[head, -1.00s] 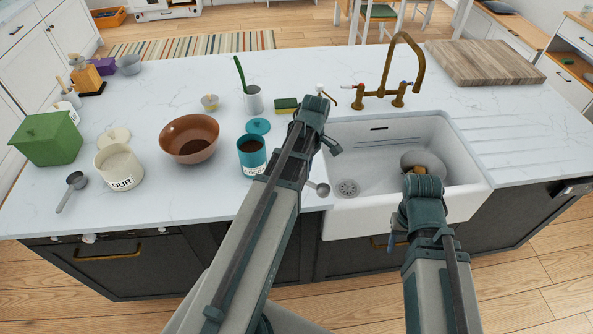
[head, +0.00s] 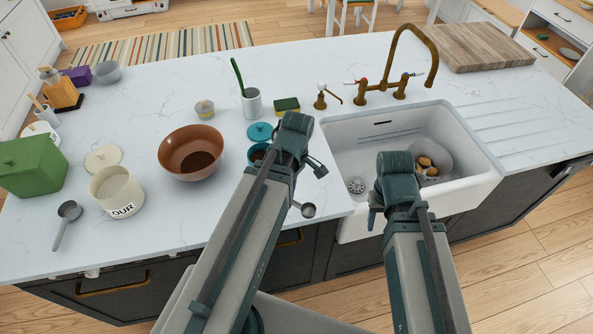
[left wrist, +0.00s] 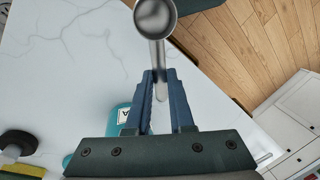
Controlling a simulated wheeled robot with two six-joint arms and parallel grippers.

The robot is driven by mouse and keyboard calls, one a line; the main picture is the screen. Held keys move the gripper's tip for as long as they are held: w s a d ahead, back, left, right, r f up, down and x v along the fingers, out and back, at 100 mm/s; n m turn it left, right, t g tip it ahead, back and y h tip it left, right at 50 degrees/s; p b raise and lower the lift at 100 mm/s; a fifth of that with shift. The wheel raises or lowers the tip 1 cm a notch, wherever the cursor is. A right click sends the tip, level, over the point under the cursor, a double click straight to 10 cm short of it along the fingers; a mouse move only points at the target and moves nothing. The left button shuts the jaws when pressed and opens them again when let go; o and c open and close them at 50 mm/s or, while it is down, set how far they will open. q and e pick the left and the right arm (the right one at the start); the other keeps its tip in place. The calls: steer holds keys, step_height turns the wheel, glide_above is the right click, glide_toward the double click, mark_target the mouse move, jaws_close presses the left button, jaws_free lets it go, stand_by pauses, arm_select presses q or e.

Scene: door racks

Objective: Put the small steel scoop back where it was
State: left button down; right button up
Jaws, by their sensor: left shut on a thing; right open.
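The small steel scoop (head: 308,210) is in my left gripper, near the counter's front edge left of the sink. In the left wrist view its round bowl (left wrist: 155,17) sticks out past the fingertips. My left gripper (left wrist: 160,76) is shut on its handle. The teal canister (head: 257,151) stands behind my left arm, mostly hidden; its teal lid (head: 260,131) lies behind it. My right gripper (head: 373,216) is open, low in front of the sink, mostly hidden by its own arm.
A brown bowl (head: 180,140), a flour canister (head: 122,203), a larger scoop (head: 68,211) and a green box (head: 30,165) stand to the left. The sink (head: 340,133) with a brass tap (head: 432,60) is at right. Front counter between flour and sink is clear.

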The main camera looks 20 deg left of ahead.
arm_select(q)
steer(key=shift+a, duration=0.25)
steer(key=shift+w+d, duration=0.1)
steer(key=shift+w, duration=0.4)
steer(key=w+a, duration=0.1)
steer(key=w, duration=0.3)
steer(key=w+a+f+b, duration=0.1)
steer(key=w, duration=0.4)
steer(key=w+a, duration=0.2)
steer(key=w, duration=0.3)
steer(key=shift+f, duration=0.2)
steer(key=f+b, duration=0.3)
steer(key=shift+w, duration=0.3)
steer(key=shift+f+b, duration=0.3)
steer(key=shift+b, duration=0.2)
steer(key=shift+f, duration=0.15)
steer(key=c, duration=0.8)
jaws_free()
